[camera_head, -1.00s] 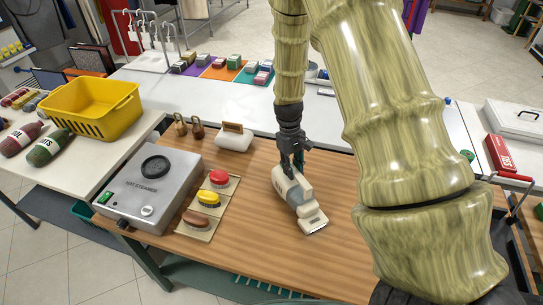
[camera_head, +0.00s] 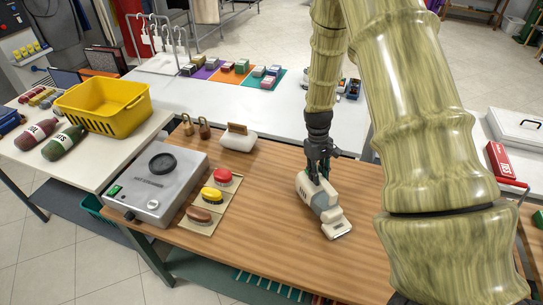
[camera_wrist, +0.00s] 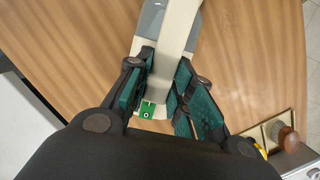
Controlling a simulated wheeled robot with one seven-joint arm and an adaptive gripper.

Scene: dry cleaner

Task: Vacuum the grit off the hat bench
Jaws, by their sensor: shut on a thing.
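A white and grey hand vacuum (camera_head: 322,205) is at the wooden bench top, its nozzle toward the front. My gripper (camera_head: 319,172) is shut on the vacuum from above. In the wrist view, my gripper (camera_wrist: 167,95) has its green-padded fingers on both sides of the vacuum's cream handle (camera_wrist: 180,32). A green patch with a white mark shows on the vacuum's rear. The wooden hat bench (camera_head: 270,255) shows bare wood around the vacuum. I cannot make out grit on it. My arm hides the bench's right part.
The hat steamer box (camera_head: 130,190) stands at the bench's left, beside a board with red, yellow and brown pads (camera_head: 212,195). A white block with a brush (camera_head: 238,138) and two brown wooden pieces (camera_head: 188,125) stand at the back. A yellow basket (camera_head: 95,122) is further left.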

